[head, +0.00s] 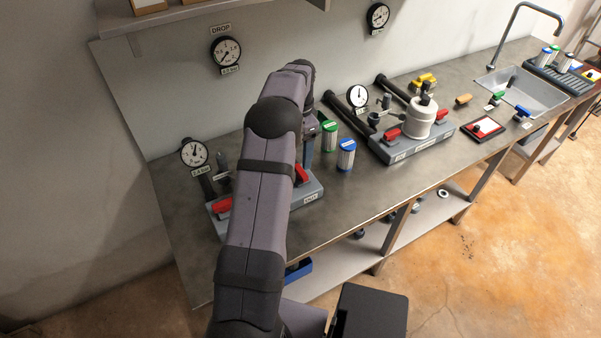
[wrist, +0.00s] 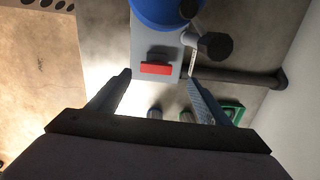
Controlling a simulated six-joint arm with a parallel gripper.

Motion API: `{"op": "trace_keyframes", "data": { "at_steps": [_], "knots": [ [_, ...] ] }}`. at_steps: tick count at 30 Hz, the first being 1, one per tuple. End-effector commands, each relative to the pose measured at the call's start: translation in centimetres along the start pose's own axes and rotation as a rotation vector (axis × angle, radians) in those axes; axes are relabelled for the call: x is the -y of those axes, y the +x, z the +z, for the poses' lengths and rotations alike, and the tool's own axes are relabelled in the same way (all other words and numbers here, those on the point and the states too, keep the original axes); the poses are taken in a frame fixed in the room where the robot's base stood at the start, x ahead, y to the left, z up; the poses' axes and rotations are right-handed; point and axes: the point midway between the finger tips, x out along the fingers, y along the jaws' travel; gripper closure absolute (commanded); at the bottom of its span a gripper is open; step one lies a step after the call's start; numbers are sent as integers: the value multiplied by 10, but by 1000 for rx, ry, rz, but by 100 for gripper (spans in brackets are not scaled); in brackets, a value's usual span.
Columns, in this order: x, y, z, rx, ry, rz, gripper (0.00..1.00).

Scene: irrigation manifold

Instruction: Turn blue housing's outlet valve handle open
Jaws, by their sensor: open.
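The blue housing (wrist: 160,8) shows at the top edge in the wrist view; in the head view my arm hides it. It stands on a grey base (wrist: 147,42). A red valve handle (wrist: 156,68) lies crosswise at the near end of this base. In the head view the red handle (head: 301,174) at the base's right end shows beside my arm, and another red handle (head: 222,204) is at its left end. My gripper (wrist: 157,80) is open and empty, pointing down, with the red handle appearing between its fingertips. I cannot tell the remaining height.
A dark pipe with a black knob (wrist: 215,45) is right of the base in the wrist view. Green (head: 328,138) and blue (head: 345,158) capped cartridges stand close to the right of my gripper. A second base with a white housing (head: 420,118) stands further right. The front bench strip is clear.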

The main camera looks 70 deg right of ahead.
Motion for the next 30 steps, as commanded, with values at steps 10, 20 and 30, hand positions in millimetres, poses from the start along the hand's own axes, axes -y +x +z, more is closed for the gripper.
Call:
{"op": "trace_keyframes", "data": {
  "at_steps": [10,20,30],
  "knots": [
    [-6,8,-4,-16,-30,29,28],
    [-7,46,-4,-14,-30,29,28],
    [-7,74,-5,-16,-30,26,28]
  ]
}}
